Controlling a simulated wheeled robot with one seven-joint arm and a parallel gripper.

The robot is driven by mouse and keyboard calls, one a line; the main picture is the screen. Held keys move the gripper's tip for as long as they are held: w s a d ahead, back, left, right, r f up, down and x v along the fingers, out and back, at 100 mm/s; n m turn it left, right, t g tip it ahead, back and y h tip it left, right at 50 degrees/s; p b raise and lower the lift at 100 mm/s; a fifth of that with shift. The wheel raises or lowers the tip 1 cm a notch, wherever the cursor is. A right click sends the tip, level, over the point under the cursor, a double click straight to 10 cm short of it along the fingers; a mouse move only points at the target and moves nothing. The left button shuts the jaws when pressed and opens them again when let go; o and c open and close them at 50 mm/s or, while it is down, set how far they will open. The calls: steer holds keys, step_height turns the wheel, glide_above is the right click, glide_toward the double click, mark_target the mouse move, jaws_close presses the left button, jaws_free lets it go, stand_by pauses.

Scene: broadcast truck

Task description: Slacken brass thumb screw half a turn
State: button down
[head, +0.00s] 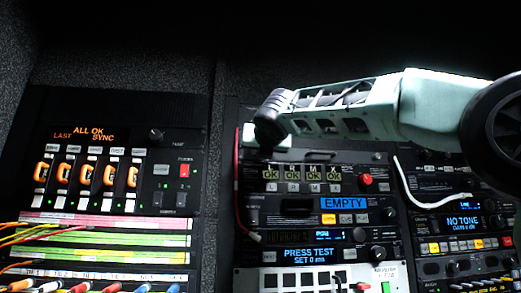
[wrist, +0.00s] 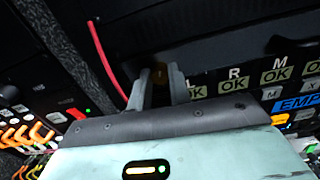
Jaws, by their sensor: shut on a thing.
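My gripper (wrist: 160,82) reaches the upper left corner of the middle rack's panel, and its two grey fingers are close together. A small, dark brass-coloured thing, which I take for the brass thumb screw (wrist: 159,73), shows between the fingertips in the wrist view. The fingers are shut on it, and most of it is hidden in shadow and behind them. In the head view my gripper (head: 267,128) covers that corner, and the screw cannot be seen there. I cannot tell how far the screw is turned.
A red cable (head: 238,185) hangs just left of my gripper. Labelled OK tiles (head: 313,172) and a red knob (head: 366,180) lie to the right and below. The left rack holds orange-lit levers (head: 85,175) and patch cables. A white cable (head: 425,203) loops at the right.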

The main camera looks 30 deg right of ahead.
steer(key=shift+f+n, duration=0.2)
steer(key=shift+n, duration=1)
steer(key=c, duration=1.3)
jaws_free()
steer(key=shift+s+r, duration=0.1)
steer(key=b+v, duration=0.7)
steer(key=v, duration=1)
